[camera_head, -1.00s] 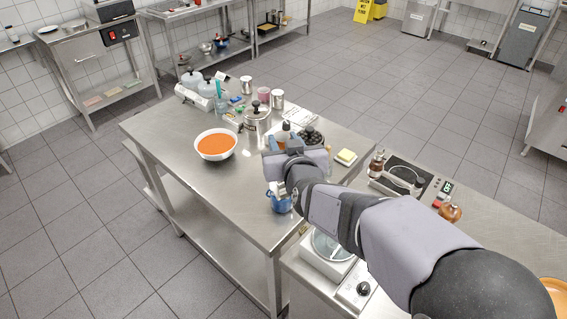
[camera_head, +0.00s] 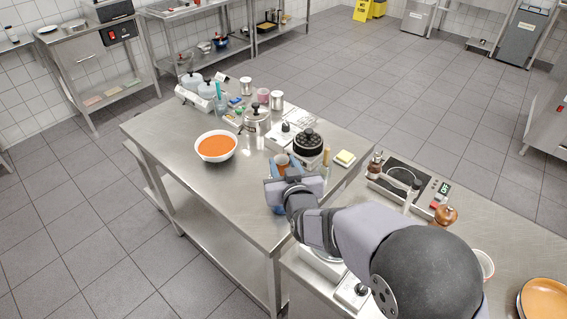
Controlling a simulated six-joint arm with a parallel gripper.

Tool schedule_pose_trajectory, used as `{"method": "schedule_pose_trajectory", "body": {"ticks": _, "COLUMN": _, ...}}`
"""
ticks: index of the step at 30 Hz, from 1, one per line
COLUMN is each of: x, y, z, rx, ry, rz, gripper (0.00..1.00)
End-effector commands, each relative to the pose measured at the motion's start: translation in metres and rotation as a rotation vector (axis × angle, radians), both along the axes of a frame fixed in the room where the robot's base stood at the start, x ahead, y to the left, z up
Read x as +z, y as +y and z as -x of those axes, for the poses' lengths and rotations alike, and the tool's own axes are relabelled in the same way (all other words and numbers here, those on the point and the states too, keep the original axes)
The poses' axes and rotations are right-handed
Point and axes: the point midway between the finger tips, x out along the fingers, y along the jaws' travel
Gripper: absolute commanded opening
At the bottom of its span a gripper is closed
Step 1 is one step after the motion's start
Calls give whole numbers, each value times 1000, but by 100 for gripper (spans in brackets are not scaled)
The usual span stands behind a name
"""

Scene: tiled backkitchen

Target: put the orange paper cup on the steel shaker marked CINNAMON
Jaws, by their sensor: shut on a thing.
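A small orange-brown cup (camera_head: 282,159), which looks like the orange paper cup, shows just beyond my gripper (camera_head: 284,170) over the near right part of the steel table. My gripper is shut on it, and the jaws hide its lower part. Two small steel shakers stand farther back on the table: one on the left (camera_head: 246,86) and one on the right (camera_head: 277,100). Their markings are too small to read, so I cannot tell which is marked CINNAMON. My gripper is nearer the camera than both shakers, and apart from them.
A white bowl of orange soup (camera_head: 216,146) stands left of my gripper. A lidded steel pot (camera_head: 257,118), a pink cup (camera_head: 263,94) and a black round-topped item (camera_head: 308,142) stand between or beside the shakers and my gripper. The table's front left is clear.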

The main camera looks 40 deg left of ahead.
Motion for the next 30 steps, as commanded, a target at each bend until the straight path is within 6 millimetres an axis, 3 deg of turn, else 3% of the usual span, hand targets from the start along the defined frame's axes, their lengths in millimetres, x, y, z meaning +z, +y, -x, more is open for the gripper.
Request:
{"method": "schedule_pose_trajectory", "body": {"ticks": 7, "x": -4, "y": 0, "z": 0, "rx": 0, "ry": -1, "rz": -1, "gripper": 10}}
{"method": "schedule_pose_trajectory", "body": {"ticks": 8, "x": -4, "y": 0, "z": 0, "rx": 0, "ry": 0, "rz": 0, "gripper": 35}}
{"method": "schedule_pose_trajectory", "body": {"ticks": 10, "x": -2, "y": 0, "z": 0, "rx": 0, "ry": 0, "rz": 0, "gripper": 52}}
{"method": "schedule_pose_trajectory", "body": {"ticks": 24, "x": 2, "y": 0, "z": 0, "rx": 0, "ry": 0, "rz": 0, "gripper": 52}}
{"method": "schedule_pose_trajectory", "body": {"ticks": 30, "x": 4, "y": -13, "z": 10, "rx": 0, "ry": -1, "rz": -2, "gripper": 52}}
